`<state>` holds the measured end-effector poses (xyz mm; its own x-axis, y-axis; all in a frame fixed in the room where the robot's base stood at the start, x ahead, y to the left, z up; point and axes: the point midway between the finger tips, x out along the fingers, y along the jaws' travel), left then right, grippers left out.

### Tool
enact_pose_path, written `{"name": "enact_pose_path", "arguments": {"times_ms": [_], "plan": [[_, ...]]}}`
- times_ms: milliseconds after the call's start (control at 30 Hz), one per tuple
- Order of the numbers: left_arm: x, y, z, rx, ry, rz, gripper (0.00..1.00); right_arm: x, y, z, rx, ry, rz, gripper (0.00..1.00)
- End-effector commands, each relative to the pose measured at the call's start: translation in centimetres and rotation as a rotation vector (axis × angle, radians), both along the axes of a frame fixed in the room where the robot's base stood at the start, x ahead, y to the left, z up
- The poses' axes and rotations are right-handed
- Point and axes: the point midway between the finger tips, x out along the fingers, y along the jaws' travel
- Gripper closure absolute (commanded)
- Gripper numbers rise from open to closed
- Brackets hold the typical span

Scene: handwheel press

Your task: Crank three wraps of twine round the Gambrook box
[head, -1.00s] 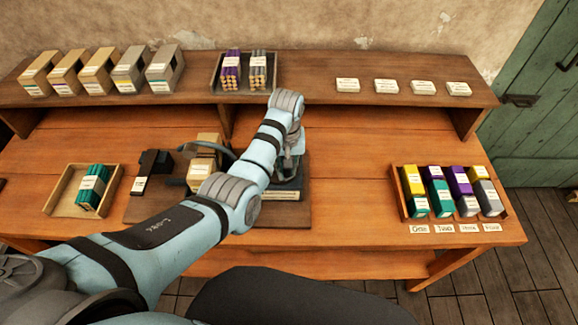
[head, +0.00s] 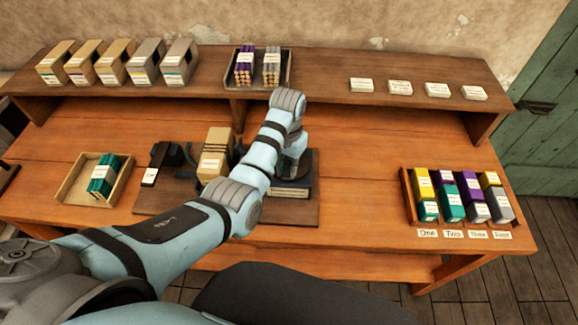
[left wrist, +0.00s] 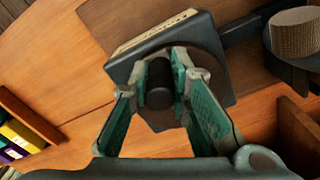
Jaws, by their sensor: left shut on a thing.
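A tan box (head: 218,140) with a white label stands upright on the dark board of the press (head: 300,212); I cannot read its name. A black stand (head: 165,156) is left of it. My left gripper (left wrist: 160,85) is shut on a black upright knob (left wrist: 159,82) on the dark press housing (left wrist: 215,55); the green-padded fingers are on either side of it. In the head view my forearm and wrist hide most of the crank side. A brown ribbed round thing (left wrist: 296,35) shows at the upper right of the wrist view. My right gripper is not in view.
A wooden tray (head: 66,192) with teal bundles is at the left, and a rack (head: 408,205) of coloured blocks at the right. The shelf (head: 330,93) holds several boxes, a tray of purple and grey bundles and white labels. The table between press and rack is clear.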

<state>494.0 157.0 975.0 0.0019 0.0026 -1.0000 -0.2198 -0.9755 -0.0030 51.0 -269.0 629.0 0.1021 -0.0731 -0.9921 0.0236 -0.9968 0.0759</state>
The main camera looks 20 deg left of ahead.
Motion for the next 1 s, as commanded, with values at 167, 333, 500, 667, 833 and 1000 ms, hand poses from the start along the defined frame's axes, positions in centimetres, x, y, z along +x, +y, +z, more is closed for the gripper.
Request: {"name": "enact_pose_path", "arguments": {"times_ms": [167, 333, 500, 667, 833, 1000], "plan": [[0.01, 0.04, -0.04, 0.001, 0.000, -0.001, 1.00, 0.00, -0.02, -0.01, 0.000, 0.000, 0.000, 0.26], [0.00, 0.02, -0.03, 0.000, 0.000, 0.000, 0.79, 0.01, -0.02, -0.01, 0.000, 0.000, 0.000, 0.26], [0.00, 0.00, -0.02, 0.000, 0.000, 0.000, 0.62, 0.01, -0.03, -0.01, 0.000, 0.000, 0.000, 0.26], [0.00, -0.01, -0.01, 0.000, 0.000, 0.000, 0.62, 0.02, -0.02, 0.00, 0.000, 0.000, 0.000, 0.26], [0.01, -0.02, 0.00, -0.001, 0.000, 0.000, 0.62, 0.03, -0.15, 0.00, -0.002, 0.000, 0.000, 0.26], [0.02, -0.12, 0.00, -0.001, 0.000, 0.016, 0.62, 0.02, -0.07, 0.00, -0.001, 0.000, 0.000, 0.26]]}}
